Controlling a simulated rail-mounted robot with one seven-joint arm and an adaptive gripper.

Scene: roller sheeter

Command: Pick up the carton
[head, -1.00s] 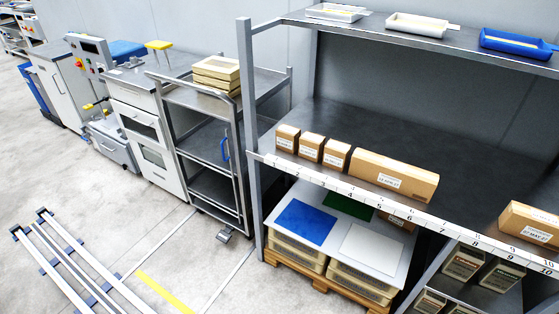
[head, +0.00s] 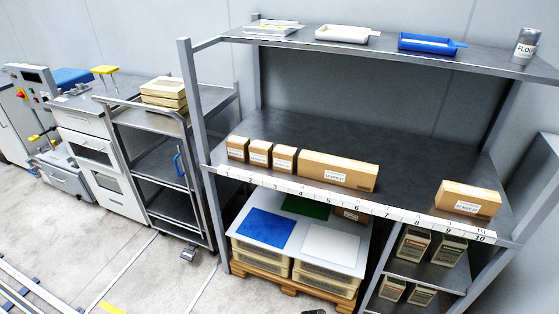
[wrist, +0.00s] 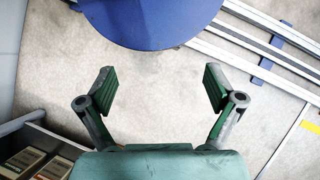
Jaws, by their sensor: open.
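Several brown cartons stand along the front of the middle shelf in the head view. Three small cartons, the left one (head: 237,148), the middle one (head: 260,153) and the right one (head: 284,158), stand side by side at the left. A long carton (head: 338,171) lies just right of them, and another carton (head: 467,199) stands alone near the right end. All bear white labels. Which one the task means cannot be told. My gripper (wrist: 160,85) is open and empty above bare floor in the wrist view, with no carton near its fingers.
The shelf's front edge (head: 345,203) carries a numbered strip. The top shelf holds white trays, a blue tray (head: 428,43) and a flour container (head: 526,45). Below are boxed goods (head: 414,245) and crates on a pallet. A metal cart (head: 160,180) stands left. The middle shelf is bare behind the cartons.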

